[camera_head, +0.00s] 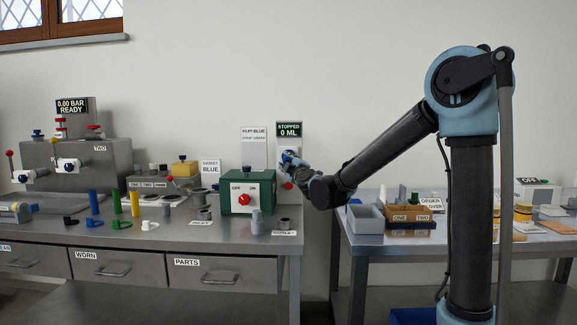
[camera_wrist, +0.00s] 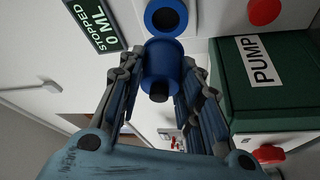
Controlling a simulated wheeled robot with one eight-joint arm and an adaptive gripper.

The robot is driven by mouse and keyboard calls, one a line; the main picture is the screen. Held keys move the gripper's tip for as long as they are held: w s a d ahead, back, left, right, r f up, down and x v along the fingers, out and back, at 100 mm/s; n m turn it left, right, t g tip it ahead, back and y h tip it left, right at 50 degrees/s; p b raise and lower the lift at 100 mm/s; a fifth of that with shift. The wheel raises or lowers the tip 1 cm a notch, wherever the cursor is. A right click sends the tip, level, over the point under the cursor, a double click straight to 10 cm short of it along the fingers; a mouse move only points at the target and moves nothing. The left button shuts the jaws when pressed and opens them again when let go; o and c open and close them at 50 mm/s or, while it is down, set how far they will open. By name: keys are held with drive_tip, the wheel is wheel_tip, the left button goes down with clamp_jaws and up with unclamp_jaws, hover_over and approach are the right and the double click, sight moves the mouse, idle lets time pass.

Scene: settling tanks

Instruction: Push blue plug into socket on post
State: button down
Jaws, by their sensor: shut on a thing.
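My gripper (camera_wrist: 160,85) is shut on the blue plug (camera_wrist: 160,62), a blue cylinder with a flange and a dark stub toward the camera. Just beyond the plug, the wrist view shows a blue-ringed socket (camera_wrist: 166,15) with a dark centre on a pale post face (camera_wrist: 215,15). The plug's far end is very close to the socket, slightly below it in the picture; I cannot tell whether they touch.
The green pump box (camera_head: 247,192) with a red knob stands left of my gripper; it also fills the right of the wrist view (camera_wrist: 280,80). A red button (camera_wrist: 264,10) sits beside the socket. Grey cylinders (camera_head: 257,222) stand near the bench's front right corner.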

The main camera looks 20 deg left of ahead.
drive_tip(key=shift+w+a, duration=0.2)
drive_tip(key=shift+w, duration=0.55)
drive_tip(key=shift+w+a, duration=0.15)
drive_tip(key=shift+w, duration=0.6)
drive_tip(key=shift+w+a, duration=0.2)
drive_tip(key=shift+w, duration=0.55)
drive_tip(key=shift+w+a, duration=0.25)
drive_tip(key=shift+w, duration=0.9)
drive_tip(key=c, duration=1.1)
unclamp_jaws()
drive_tip(key=shift+o, duration=0.2)
drive_tip(key=shift+s, duration=0.1)
